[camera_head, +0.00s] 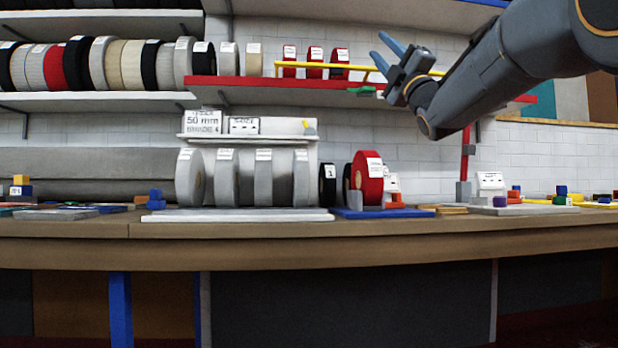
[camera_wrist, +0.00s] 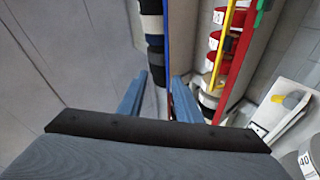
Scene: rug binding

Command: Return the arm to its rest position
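My arm (camera_head: 500,75) reaches in from the upper right in the head view, raised well above the bench. My gripper (camera_head: 378,46) is at its left end, in front of the wall near the yellow rail, with two blue fingers spread apart. In the wrist view my gripper (camera_wrist: 160,76) also shows its blue fingers apart, with nothing held between them. Shelf rolls show in the background beyond the fingertips.
A red shelf (camera_head: 260,90) with a yellow rail (camera_head: 320,69) and several red rolls is close to my gripper. Below, the bench (camera_head: 300,245) holds grey rolls (camera_head: 225,178), a red roll (camera_head: 368,178) and small blocks. Upper shelves carry many rolls at left.

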